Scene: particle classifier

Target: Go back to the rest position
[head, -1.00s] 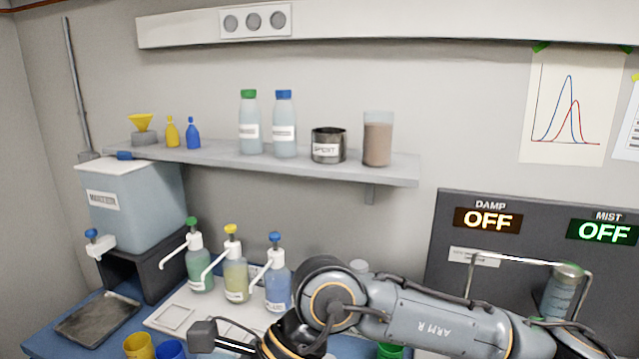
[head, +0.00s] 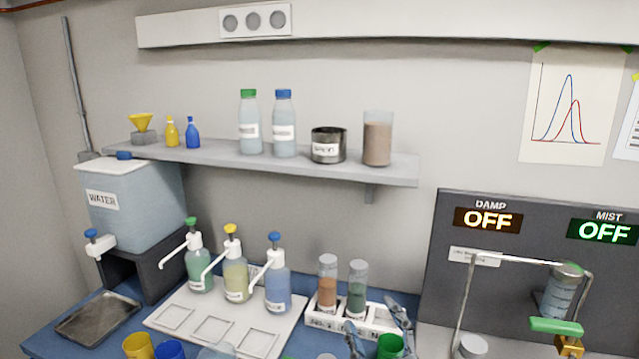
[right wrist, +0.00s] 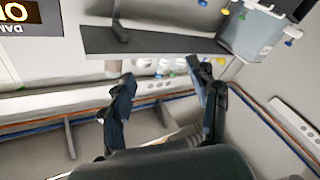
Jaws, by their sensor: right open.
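My right gripper (head: 378,326) shows at the bottom edge of the head view, right of centre, with only its fingers in sight. Its two fingers are spread apart. In the right wrist view the open fingers (right wrist: 163,88) have nothing between them; the shelf and wall lie beyond, upside down. In the head view a green cup (head: 390,346) appears between the fingers in the picture; I see no grip on it. The rest of my right arm is out of the head view. My left gripper is not in view.
A white rack (head: 377,320) with two filled tubes stands just behind the fingers. Pump bottles (head: 277,288) stand on a white tray (head: 257,342) to the left. A metal stand (head: 461,300) is at right. The shelf (head: 400,168) overhangs the back.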

